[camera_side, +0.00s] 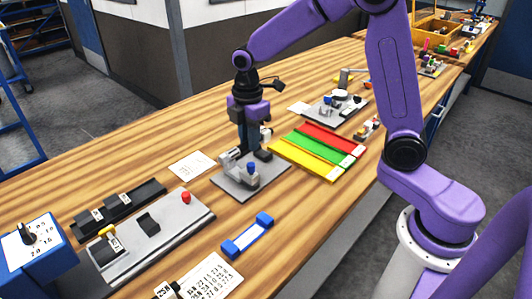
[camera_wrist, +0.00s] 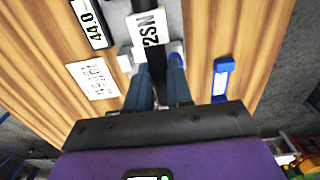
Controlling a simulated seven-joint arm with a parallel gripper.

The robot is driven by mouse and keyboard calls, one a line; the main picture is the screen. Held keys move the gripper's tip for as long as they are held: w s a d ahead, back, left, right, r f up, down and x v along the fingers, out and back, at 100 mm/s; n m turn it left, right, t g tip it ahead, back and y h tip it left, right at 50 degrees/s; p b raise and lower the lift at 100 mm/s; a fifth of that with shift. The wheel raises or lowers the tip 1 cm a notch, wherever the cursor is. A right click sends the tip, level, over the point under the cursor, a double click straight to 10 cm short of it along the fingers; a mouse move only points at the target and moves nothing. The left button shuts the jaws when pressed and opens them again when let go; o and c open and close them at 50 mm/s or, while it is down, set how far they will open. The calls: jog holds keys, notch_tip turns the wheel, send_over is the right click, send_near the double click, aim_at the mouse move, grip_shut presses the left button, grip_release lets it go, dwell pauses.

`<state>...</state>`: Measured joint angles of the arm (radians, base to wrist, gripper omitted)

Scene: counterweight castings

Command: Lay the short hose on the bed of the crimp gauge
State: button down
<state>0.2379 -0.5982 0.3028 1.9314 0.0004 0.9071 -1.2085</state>
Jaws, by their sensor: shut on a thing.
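My gripper (camera_side: 251,150) is low over a small grey fixture (camera_side: 236,187) with upright pale parts and a blue knob. In the wrist view, my gripper (camera_wrist: 158,78) is shut on a short black hose (camera_wrist: 157,68) running away between the fingers. A white tag marked 2SN (camera_wrist: 148,28) shows just beyond it. The hose is hard to make out in the side view, and whether it touches the fixture is unclear. I cannot tell for sure which fixture is the crimp gauge; a longer grey one (camera_side: 170,236) with a yellow handle and red knob lies left.
A blue holder (camera_side: 247,237), a white card (camera_side: 191,163), a black block with labels (camera_side: 118,209) and a blue dial box (camera_side: 40,262) lie around. Yellow, green and red trays (camera_side: 318,150) are close on the right. Bare wood shows in front of the small fixture.

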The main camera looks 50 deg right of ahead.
jog(key=w+d+f, duration=0.2)
jog(key=w+d, duration=0.2)
dwell(0.3)
jog(key=shift+f, duration=2.75)
jog(key=shift+f, duration=0.7)
jog(key=c, duration=0.9)
grip_release()
